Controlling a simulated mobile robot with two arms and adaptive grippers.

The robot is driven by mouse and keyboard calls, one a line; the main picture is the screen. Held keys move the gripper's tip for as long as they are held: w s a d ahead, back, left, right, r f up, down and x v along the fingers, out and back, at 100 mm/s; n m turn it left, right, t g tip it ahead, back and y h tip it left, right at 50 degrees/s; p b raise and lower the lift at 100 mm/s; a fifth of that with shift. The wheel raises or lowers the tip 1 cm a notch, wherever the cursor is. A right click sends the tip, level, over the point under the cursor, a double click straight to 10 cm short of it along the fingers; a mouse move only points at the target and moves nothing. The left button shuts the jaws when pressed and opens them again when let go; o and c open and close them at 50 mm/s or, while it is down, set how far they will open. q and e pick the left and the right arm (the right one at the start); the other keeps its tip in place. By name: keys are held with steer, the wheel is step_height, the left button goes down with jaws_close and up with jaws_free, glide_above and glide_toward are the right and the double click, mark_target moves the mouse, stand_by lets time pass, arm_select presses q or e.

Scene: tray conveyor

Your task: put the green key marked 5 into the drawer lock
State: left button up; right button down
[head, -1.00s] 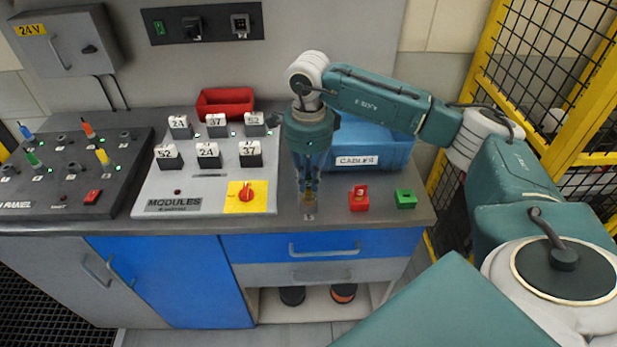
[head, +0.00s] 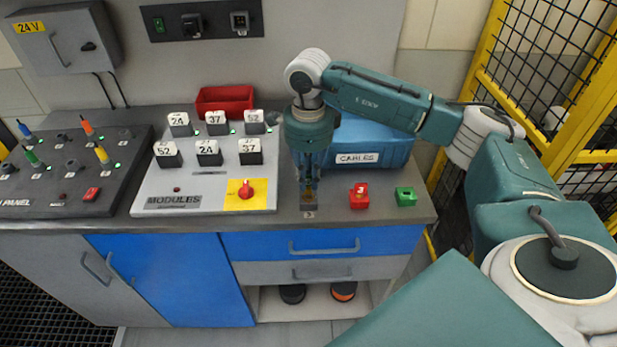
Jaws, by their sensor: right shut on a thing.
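My right gripper (head: 309,190) points straight down over the front of the worktop. It is shut on a small yellow-brown piece, mostly hidden between its fingers; I cannot tell whether this is a key. Just below the fingertips is a small dark block (head: 309,206), with a small number label in front of it. To the right stand a red block marked 3 (head: 358,201) and a green block (head: 405,200), whose marking I cannot read. The blue drawer front (head: 375,243) is closed under the worktop; I cannot make out a lock on it. My left gripper is out of view.
A blue CABLES case (head: 385,150) stands behind my right gripper. The modules panel (head: 160,190) with a red knob (head: 246,190) lies to its left. A red bin (head: 225,98) is at the back, and a yellow fence (head: 470,90) stands at right.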

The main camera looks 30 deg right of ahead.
mark_target(308, 187)
steer(key=shift+b, duration=0.3)
stand_by(0.7)
steer(key=shift+f+b, duration=1.45)
steer(key=shift+f, duration=0.35)
steer(key=c, duration=1.7)
jaws_free()
steer(key=shift+o, duration=0.2)
steer(key=shift+r, duration=0.1)
step_height(308, 187, up, 12)
